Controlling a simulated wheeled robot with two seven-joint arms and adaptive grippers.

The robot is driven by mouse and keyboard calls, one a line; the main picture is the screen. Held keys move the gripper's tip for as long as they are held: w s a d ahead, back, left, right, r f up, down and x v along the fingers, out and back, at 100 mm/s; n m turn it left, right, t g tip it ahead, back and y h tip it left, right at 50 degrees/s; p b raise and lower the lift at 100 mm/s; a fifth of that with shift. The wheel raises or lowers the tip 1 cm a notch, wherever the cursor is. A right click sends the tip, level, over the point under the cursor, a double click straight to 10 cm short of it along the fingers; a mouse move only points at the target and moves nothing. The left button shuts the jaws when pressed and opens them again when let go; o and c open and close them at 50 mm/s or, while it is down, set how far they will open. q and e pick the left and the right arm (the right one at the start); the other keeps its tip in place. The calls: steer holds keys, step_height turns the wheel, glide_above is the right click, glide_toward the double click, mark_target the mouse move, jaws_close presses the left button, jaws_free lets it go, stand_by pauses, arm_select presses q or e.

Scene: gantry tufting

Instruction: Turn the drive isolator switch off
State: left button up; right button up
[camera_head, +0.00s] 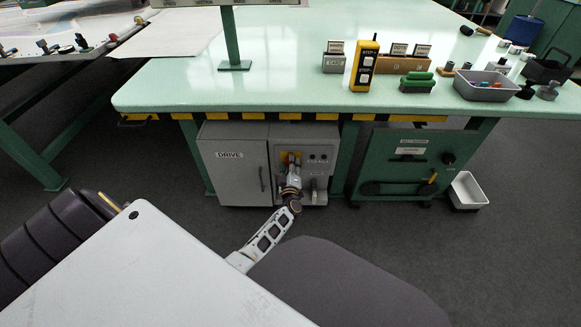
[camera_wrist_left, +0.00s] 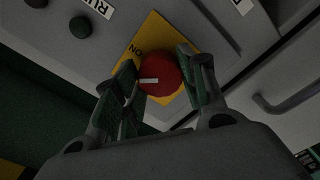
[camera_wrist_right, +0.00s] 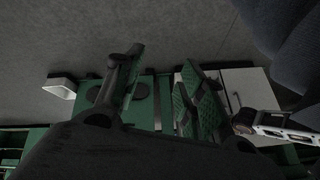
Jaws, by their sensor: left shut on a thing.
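The drive isolator switch (camera_wrist_left: 160,78) is a red round knob with a pale mark, on a yellow plate (camera_wrist_left: 152,34) that reads ON. In the left wrist view my left gripper (camera_wrist_left: 166,82) has one finger on each side of the knob and is shut on it. In the head view the left gripper (camera_head: 291,176) reaches the yellow plate on the grey panel right of the door marked DRIVE (camera_head: 231,160), and hides most of the switch. My right gripper (camera_wrist_right: 160,75) shows in the right wrist view, its fingers spread and empty above the floor.
The pale green table top (camera_head: 280,80) overhangs the cabinet, with a black and yellow striped edge. A green cabinet (camera_head: 405,165) stands right of the grey one. A white bin (camera_head: 468,190) sits on the floor at right; the floor in front is clear.

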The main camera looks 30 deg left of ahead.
arm_select(q)
steer(key=n+b, duration=0.3)
steer(key=n, duration=0.6)
steer(key=shift+f+n, duration=0.1)
steer(key=shift+n, duration=0.3)
arm_select(e)
step_height(320, 180, down, 6)
steer(key=t, duration=0.1)
steer(key=shift+s+a+f+m+y, duration=0.2)
steer(key=shift+s+a+m+y, duration=0.1)
steer(key=shift+a+y, duration=0.15)
steer(key=shift+w, duration=0.1)
steer(key=shift+w+r, duration=0.15)
steer(key=shift+w, duration=0.05)
arm_select(q)
steer(key=o, duration=1)
steer(key=shift+o, duration=0.2)
arm_select(e)
steer(key=shift+w+a+r, duration=0.1)
steer(key=shift+w+r, duration=0.05)
steer(key=shift+w, duration=0.05)
